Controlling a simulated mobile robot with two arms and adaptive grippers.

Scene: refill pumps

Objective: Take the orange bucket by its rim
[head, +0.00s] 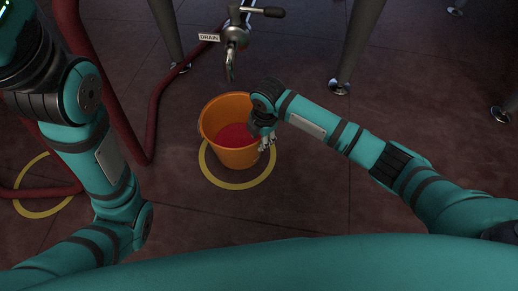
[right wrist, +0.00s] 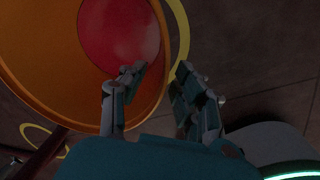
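The orange bucket (head: 213,117) stands upright on the floor under the drain tap, with red liquid (head: 234,136) inside. It also fills the upper left of the right wrist view (right wrist: 62,88). My right gripper (head: 266,141) is at the bucket's right side, at the rim. In the right wrist view my right gripper (right wrist: 161,72) has its fingers apart. One finger lies over the bucket's inside and the other lies outside it, with the rim between them. Contact with the rim cannot be told. My left gripper is outside the head view; only its arm shows.
A yellow ring (head: 236,187) is marked on the floor around the bucket. The tap (head: 236,38) with a DRAIN sign (head: 209,38) hangs above it. A dark red hose (head: 153,115) runs at the left. Metal legs (head: 358,45) stand behind. Floor right of the bucket is clear.

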